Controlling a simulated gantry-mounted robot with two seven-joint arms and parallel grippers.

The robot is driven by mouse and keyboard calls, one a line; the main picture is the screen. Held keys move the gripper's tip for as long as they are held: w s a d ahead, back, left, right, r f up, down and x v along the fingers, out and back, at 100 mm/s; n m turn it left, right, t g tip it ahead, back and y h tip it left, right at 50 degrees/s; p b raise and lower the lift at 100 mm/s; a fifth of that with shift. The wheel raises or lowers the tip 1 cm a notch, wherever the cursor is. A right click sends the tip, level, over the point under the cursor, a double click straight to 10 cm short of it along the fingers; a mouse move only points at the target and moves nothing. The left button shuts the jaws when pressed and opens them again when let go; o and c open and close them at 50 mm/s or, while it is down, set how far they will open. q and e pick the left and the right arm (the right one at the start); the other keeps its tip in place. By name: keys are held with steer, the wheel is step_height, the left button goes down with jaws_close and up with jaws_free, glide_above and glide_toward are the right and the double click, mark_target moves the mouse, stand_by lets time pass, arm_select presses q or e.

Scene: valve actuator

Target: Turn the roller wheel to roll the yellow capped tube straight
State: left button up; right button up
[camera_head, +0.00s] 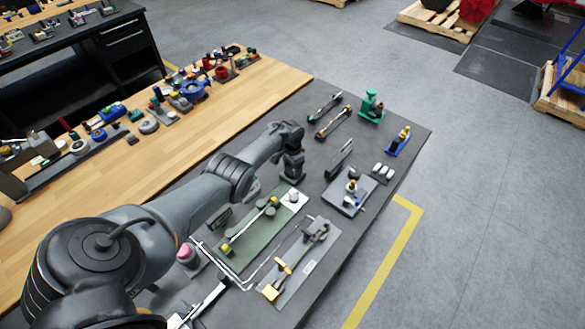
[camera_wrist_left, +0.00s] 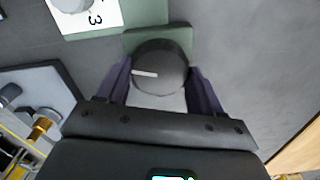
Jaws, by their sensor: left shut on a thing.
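The roller wheel (camera_wrist_left: 160,68) is a dark round knob with a white pointer line, seated against a green tab (camera_wrist_left: 160,38) in the left wrist view. My left gripper (camera_wrist_left: 160,85) has its two fingers on either side of the wheel and is shut on it. In the head view my left gripper (camera_head: 291,172) points down at the far end of the green board (camera_head: 240,258). The slim tube with yellow ends (camera_head: 248,225) lies lengthwise on that board. The gripper hides the wheel in the head view. My right gripper is not in view.
A white plate marked 3 (camera_wrist_left: 88,14) lies close beside the wheel. A grey board with a yellow-handled part (camera_head: 285,270) lies right of the green board. A grey plate with small fittings (camera_head: 345,200) and a green stand (camera_head: 371,106) are further off.

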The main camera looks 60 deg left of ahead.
arm_select(q)
steer(key=m+b, duration=0.1)
steer(key=m, duration=0.4)
steer(key=shift+m+b, duration=0.3)
steer(key=m+b, duration=0.2)
steer(key=m, duration=0.2)
steer(key=m+b, duration=0.3)
steer(key=m, duration=0.2)
steer(key=shift+f+m, duration=0.1)
steer(key=shift+m, duration=0.3)
steer(key=shift+m+b, duration=1.4)
steer(key=shift+m, duration=1.1)
steer(key=o, duration=1)
steer(key=shift+o, duration=0.2)
steer(key=shift+r, duration=0.2)
